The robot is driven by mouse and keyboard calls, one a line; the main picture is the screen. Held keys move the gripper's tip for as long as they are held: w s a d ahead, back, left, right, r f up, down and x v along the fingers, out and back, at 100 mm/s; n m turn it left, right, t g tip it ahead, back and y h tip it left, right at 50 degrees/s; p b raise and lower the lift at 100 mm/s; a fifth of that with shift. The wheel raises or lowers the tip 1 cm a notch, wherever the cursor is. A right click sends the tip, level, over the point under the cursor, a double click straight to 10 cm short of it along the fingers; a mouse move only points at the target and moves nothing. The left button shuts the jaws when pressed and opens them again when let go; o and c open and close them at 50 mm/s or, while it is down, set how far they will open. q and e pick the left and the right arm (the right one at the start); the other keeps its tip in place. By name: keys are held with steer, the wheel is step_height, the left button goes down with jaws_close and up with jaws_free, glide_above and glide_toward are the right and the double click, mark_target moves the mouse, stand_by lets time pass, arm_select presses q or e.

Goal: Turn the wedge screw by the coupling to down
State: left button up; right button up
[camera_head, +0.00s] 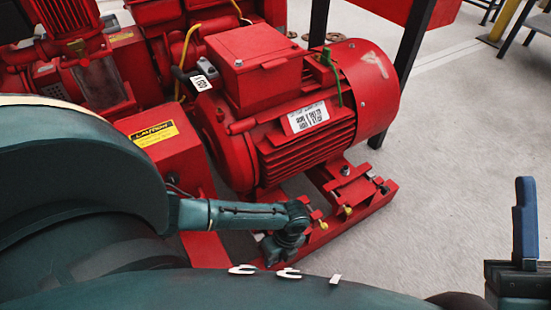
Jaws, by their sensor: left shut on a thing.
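The red motor (300,110) stands on a red base rail (370,205). The red coupling guard (165,145) with a yellow caution label is at its left. Small yellow-tipped screws (347,210) show along the rail below the motor. My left gripper (283,246) reaches in from the left on a teal arm, at the rail's near end by the coupling side. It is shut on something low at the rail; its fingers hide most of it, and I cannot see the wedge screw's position. A blue finger of what looks like my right gripper (525,225) shows at the right edge; its jaw state is unclear.
Red pump parts (75,50) fill the upper left. Dark steel legs (402,70) stand behind the motor. The grey floor (450,140) at the right is clear. My own teal arm and body cover the lower left and bottom.

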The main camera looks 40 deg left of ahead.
arm_select(q)
steer(key=t+p, duration=0.1)
steer(key=t+h+p, duration=0.1)
steer(key=p, duration=0.1)
steer(key=t+p, duration=0.1)
steer(key=shift+s+a+r+p, duration=0.1)
steer(key=shift+s+r+p, duration=0.15)
steer(key=shift+s+p, duration=0.15)
steer(key=shift+t+h, duration=0.3)
steer(key=shift+t, duration=0.1)
steer(key=shift+s+f+t+h+p, duration=0.15)
steer(key=shift+t+h+p, duration=0.15)
steer(key=shift+t, duration=0.25)
steer(key=shift+s+f+t+h+p, duration=0.1)
steer(key=shift+t+h+p, duration=0.1)
steer(key=shift+t+p, duration=0.25)
arm_select(e)
step_height(320, 180, down, 7)
steer(key=m+g+h, duration=0.2)
steer(key=m+h, duration=0.3)
steer(key=h, duration=0.1)
steer(key=shift+s+a+r+m, duration=0.15)
steer(key=shift+s+a+m, duration=0.1)
steer(key=shift+s+m, duration=0.15)
arm_select(q)
steer(key=shift+w+a, duration=0.1)
steer(key=o, duration=1)
steer(key=shift+r, duration=0.1)
